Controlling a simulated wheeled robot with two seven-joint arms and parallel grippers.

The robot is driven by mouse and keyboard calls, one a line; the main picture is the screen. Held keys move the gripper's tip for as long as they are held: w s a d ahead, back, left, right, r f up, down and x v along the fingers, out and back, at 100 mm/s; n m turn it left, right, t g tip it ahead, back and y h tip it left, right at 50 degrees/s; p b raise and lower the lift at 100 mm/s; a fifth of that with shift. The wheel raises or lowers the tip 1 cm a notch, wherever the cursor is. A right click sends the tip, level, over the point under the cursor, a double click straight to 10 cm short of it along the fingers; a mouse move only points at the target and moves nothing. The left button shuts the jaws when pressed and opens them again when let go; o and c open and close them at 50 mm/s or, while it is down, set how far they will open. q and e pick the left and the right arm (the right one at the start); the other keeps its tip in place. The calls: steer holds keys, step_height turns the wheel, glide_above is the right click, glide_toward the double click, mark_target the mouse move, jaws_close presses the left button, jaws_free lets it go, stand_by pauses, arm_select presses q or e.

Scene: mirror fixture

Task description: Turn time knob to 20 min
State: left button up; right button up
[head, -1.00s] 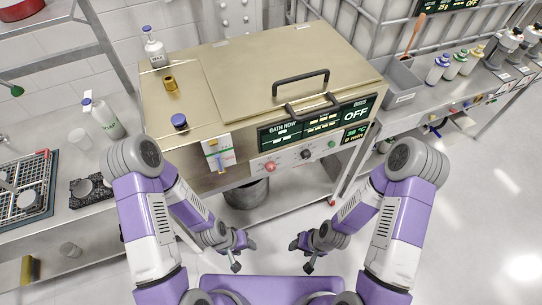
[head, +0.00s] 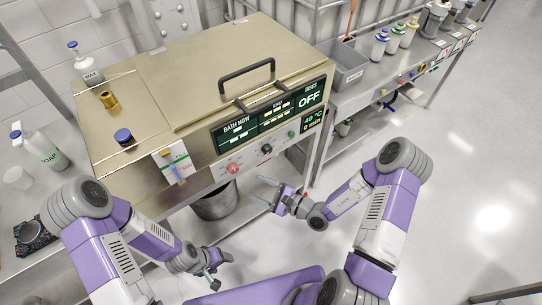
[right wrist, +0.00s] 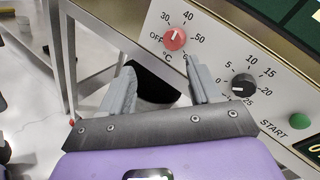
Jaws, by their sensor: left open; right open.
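The time knob (head: 266,149) is a small black dial on the front panel of the gold bath unit. In the right wrist view the time knob (right wrist: 243,84) has a white mark toward the lower left and minute numbers around it. The panel display (head: 312,122) reads 40 °C and 0 min. The red temperature knob (right wrist: 175,38) is left of it, the green start button (right wrist: 301,126) right. My right gripper (head: 266,192) is open and empty, below and in front of the panel, touching no knob. My left gripper (head: 212,277) is open and low.
The bath lid has a black handle (head: 247,75). A dark bucket (head: 215,203) stands underneath. A grey bin (head: 348,66) and several bottles are on the right bench. The floor at right is clear.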

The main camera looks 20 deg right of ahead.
mark_target(269, 152)
steer(key=w+d+m+t+h, duration=0.4)
steer(key=w+d+t+h, duration=0.15)
steer(key=d, duration=0.35)
steer(key=shift+g+h, duration=0.25)
steer(key=shift+h, duration=0.1)
steer(key=b+x, duration=0.2)
steer(key=x, duration=0.5)
steer(key=shift+w+r, duration=0.15)
steer(key=shift+w, duration=0.05)
